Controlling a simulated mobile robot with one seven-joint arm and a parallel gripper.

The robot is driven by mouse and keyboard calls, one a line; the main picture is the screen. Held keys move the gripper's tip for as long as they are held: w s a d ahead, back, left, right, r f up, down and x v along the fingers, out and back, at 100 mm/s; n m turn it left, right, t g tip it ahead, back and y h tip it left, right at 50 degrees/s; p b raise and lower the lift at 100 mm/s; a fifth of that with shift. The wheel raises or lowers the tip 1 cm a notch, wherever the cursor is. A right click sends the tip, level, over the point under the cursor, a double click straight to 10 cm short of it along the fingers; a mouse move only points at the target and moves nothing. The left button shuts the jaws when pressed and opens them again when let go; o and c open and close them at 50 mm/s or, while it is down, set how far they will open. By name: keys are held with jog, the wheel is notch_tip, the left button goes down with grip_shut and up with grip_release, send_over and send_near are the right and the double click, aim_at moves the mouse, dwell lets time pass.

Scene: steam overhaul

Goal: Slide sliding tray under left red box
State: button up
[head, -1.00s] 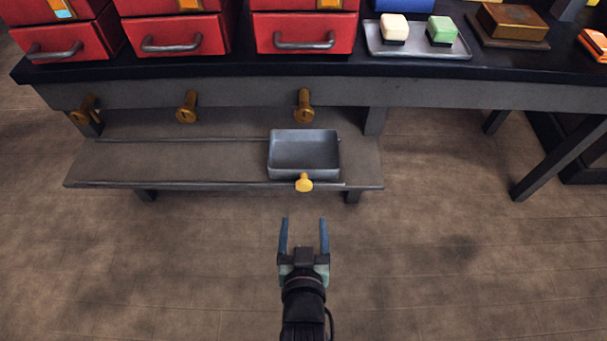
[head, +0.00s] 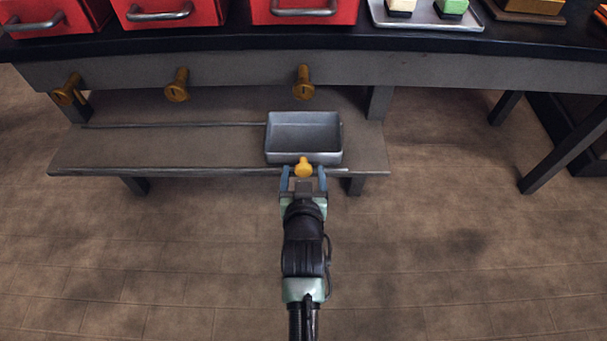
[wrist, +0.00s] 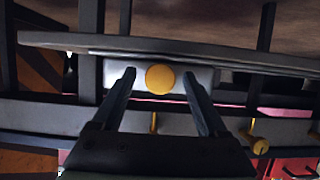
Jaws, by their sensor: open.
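The sliding tray (head: 303,133) is a grey open metal box on the low shelf, at the shelf's right end. Its yellow knob (head: 303,167) faces me; the knob also shows in the wrist view (wrist: 160,79). My gripper (head: 304,172) is open, with one blue finger on each side of the knob. In the wrist view my gripper (wrist: 159,85) shows gaps between both fingers and the knob. The left red box (head: 55,15) is at the top left on the bench, partly cut off by the frame. The tray is below the rightmost red box (head: 303,10).
The low shelf (head: 170,150) has rails along it and is clear left of the tray. Brass spouts (head: 177,85) hang from the bench front above it. A bench leg (head: 378,103) stands right of the tray. Open floor lies in front.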

jog(key=shift+c, duration=0.3)
grip_shut()
dwell(1.1)
